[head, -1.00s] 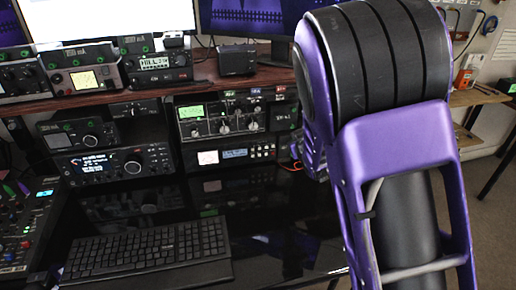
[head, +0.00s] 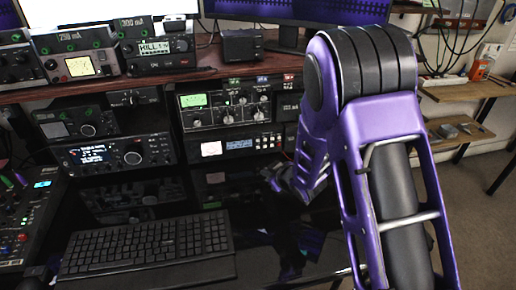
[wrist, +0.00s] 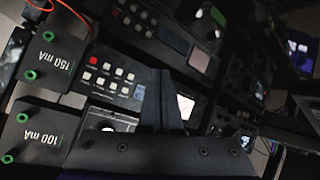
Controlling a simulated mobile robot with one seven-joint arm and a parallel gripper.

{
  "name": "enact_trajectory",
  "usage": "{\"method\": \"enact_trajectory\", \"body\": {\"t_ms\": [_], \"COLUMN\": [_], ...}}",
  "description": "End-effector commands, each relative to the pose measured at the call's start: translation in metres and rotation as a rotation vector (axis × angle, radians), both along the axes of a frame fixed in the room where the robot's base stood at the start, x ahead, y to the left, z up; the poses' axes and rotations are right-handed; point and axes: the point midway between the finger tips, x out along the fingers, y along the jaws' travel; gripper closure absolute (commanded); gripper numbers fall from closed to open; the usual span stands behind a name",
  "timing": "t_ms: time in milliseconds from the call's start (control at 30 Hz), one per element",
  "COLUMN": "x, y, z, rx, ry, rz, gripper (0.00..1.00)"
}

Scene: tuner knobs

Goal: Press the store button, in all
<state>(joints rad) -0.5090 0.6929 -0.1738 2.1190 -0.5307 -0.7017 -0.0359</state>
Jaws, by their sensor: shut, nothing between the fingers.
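My gripper (wrist: 160,95) is shut and empty in the wrist view, its dark fingers side by side in front of a tilted rack. Left of the fingers is a panel with one red button (wrist: 93,60) and several pale buttons (wrist: 117,72); their labels are too small to read, so I cannot tell which is the store button. In the head view the tuner with knobs (head: 222,107) stands above a slim unit with a white meter and blue display (head: 239,144). My fingers are not clear there; my wrist is low, right of these units.
Boxes marked 150 mA (wrist: 52,62) and 100 mA (wrist: 38,128) with green terminals are near the fingers in the wrist view. A keyboard (head: 150,245) lies in front of the rack. A mixer (head: 28,220) is at the left. A shelf with radios (head: 75,66) overhangs the units.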

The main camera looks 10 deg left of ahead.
Motion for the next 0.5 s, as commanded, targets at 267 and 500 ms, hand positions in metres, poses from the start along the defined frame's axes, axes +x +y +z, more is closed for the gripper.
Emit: {"method": "enact_trajectory", "body": {"t_ms": [267, 500], "x": [0.026, 0.057], "y": [0.013, 0.027], "z": [0.002, 0.001], "rx": [0.0, 0.0], "ry": [-0.002, -0.001], "rz": [0.0, -0.001], "gripper": [1.0, 1.0]}}
